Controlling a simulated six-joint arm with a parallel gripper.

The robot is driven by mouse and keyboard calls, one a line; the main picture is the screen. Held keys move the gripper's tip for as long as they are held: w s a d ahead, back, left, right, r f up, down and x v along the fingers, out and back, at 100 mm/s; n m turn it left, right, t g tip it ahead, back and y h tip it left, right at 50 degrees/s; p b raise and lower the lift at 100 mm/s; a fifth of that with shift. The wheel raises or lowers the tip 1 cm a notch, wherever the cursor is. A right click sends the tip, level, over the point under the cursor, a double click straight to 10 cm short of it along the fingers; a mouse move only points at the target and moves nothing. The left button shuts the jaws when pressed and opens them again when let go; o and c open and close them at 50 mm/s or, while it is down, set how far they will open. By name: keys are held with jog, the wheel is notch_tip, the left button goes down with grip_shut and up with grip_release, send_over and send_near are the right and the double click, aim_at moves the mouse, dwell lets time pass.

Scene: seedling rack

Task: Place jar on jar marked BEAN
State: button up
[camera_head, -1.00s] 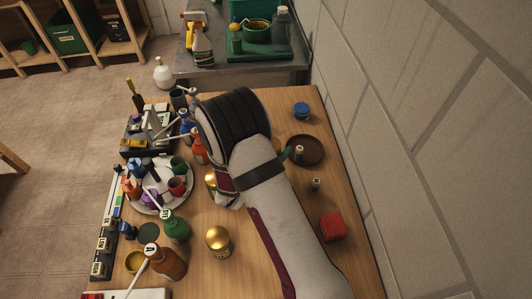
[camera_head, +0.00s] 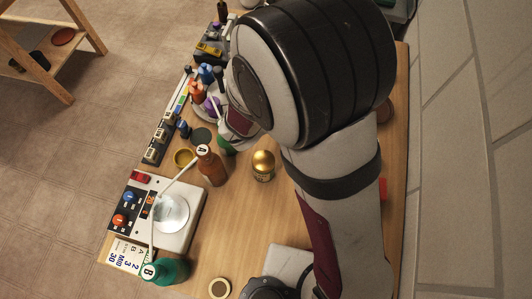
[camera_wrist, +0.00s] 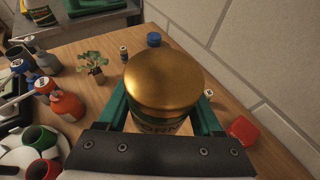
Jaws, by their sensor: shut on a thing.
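In the wrist view my gripper (camera_wrist: 160,118) is shut on a jar with a gold lid (camera_wrist: 165,78). Its green fingers lie on both sides of the jar, and the label is partly hidden, with letters like "ORN" showing. I cannot tell how high it is above the table. In the head view a second gold-lidded jar (camera_head: 263,160) stands upright on the table, left of my arm. Its label is too small to read, so I cannot tell if it says BEAN.
A brown bottle marked A (camera_head: 212,168) stands close left of the standing jar. A white hotplate-like device (camera_head: 185,235) and a green bottle marked B (camera_head: 167,271) are at front left. In the wrist view a red box (camera_wrist: 243,130) and a potted plant (camera_wrist: 92,65) stand nearby.

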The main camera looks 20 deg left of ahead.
jog(key=s+a, duration=0.2)
jog(key=s, duration=0.1)
jog(key=s+a, duration=0.3)
jog(key=s, duration=0.1)
jog(key=s+a, duration=0.2)
jog(key=s, duration=0.2)
jog(key=shift+a+r, duration=0.35)
jog(key=f, duration=0.7)
jog(key=shift+s+f, duration=0.2)
jog(key=shift+f, duration=0.2)
jog(key=shift+f, duration=0.15)
jog(key=o, duration=1.4)
jog(key=shift+o, duration=0.2)
jog(key=v, duration=1.2)
jog(key=shift+a, duration=0.15)
